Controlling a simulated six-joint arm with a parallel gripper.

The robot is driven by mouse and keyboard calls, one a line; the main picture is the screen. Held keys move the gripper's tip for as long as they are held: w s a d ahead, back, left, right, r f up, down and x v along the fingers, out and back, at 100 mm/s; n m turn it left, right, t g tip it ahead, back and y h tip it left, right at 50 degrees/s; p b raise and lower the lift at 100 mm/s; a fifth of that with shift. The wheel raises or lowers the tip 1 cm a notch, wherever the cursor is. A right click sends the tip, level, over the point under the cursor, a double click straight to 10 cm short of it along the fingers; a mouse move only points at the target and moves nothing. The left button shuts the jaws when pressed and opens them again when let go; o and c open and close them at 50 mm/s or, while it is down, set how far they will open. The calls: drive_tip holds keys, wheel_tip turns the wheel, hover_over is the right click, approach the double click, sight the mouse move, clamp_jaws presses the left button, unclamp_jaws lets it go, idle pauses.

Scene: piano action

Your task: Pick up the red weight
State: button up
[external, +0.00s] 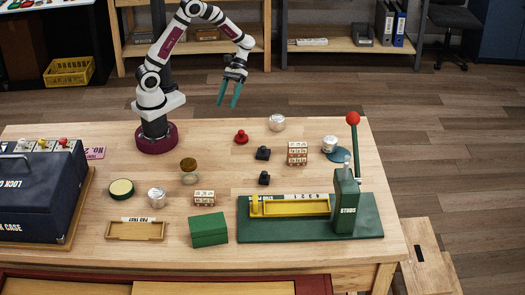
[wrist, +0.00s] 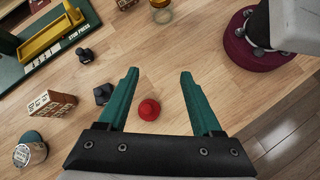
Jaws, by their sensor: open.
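The red weight (external: 241,137) is a small knobbed piece standing on the table to the right of my arm's base in the external view. In the wrist view the red weight (wrist: 149,109) shows from above, between the two teal fingers and nearer the left one. My gripper (external: 228,103) hangs above the table, just left of the red weight in the external view, with its fingers pointing down. In the wrist view my gripper (wrist: 158,75) has its fingers well apart, with nothing held between them.
Two black weights (external: 263,153) (external: 264,178) and a brown-and-white block stack (external: 297,152) stand right of the red weight. A green press (external: 346,205) with a red-knobbed lever stands front right. Bare wood surrounds the red weight.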

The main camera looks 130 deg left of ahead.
sight(241, 131)
drive_tip(key=s+a+f+n+t, duration=0.2)
drive_tip(key=a+n, duration=0.1)
drive_tip(key=s+a+f+n+t+y, duration=0.1)
drive_tip(key=s+a+f+n+t, duration=0.1)
drive_tip(key=a+f+n+t, duration=0.1)
drive_tip(key=s+a+f+n+t, duration=0.2)
drive_tip(key=a+f+n, duration=0.1)
drive_tip(key=a+n, duration=0.1)
drive_tip(key=shift+s+a+n+y, duration=0.3)
drive_tip(key=x, duration=1)
drive_tip(key=r+x, duration=0.1)
drive_tip(key=x, duration=0.4)
drive_tip(key=shift+d, duration=0.25)
clamp_jaws()
